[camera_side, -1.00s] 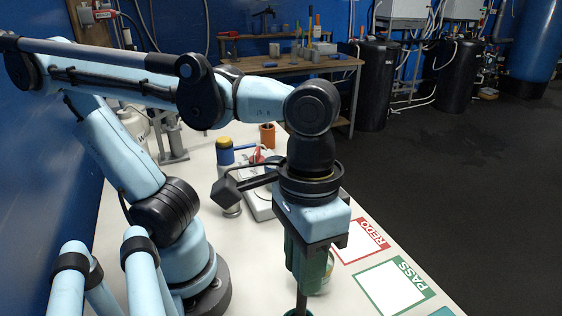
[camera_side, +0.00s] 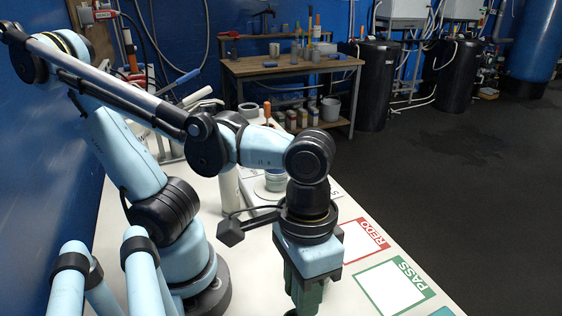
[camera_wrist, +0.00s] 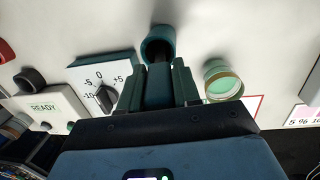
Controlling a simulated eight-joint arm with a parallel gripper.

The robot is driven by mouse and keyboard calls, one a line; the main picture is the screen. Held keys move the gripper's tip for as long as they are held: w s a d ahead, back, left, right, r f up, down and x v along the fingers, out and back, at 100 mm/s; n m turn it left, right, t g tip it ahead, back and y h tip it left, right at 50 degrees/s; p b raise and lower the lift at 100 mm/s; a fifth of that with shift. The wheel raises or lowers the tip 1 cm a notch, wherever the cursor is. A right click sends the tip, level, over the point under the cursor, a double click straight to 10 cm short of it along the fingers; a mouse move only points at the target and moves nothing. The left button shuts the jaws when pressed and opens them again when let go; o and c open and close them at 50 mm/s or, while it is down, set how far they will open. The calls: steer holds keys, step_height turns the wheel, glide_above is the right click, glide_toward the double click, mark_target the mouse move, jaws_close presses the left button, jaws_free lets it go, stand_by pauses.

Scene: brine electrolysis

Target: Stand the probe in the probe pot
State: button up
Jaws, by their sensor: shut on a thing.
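My gripper (camera_wrist: 158,85) points down at the bottom of the side view (camera_side: 304,292), its green jaws shut on the probe. In the wrist view the probe (camera_wrist: 158,92) shows as a teal body between the jaws. The teal probe pot (camera_wrist: 146,46) is directly beyond the fingertips, with a dark opening. The probe's lower part lines up with that opening and seems to go into it. Its tip is hidden, and I cannot tell whether it rests on the pot's floor. In the side view the jaws hide most of the probe and pot.
A green-lidded jar (camera_wrist: 222,82) stands close to the right of the pot in the wrist view. A dial box (camera_wrist: 100,82) and a READY unit (camera_wrist: 45,107) are on the left. The REDO (camera_side: 366,238) and PASS (camera_side: 392,288) squares lie bare on the table.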

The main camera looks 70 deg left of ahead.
steer(key=o, duration=1.1)
steer(key=shift+o, duration=0.2)
steer(key=r, duration=0.4)
steer(key=a+r, duration=0.1)
steer(key=r, duration=0.7)
steer(key=shift+w+a, duration=0.15)
steer(key=shift+w, duration=0.2)
steer(key=w+a+f+t+y, duration=0.1)
steer(key=w+a+f+t, duration=0.6)
steer(key=w+a, duration=0.6)
step_height(320, 180, down, 3)
steer(key=shift+a+r+t, duration=0.15)
steer(key=shift+a+t, duration=0.15)
steer(key=shift+a, duration=0.3)
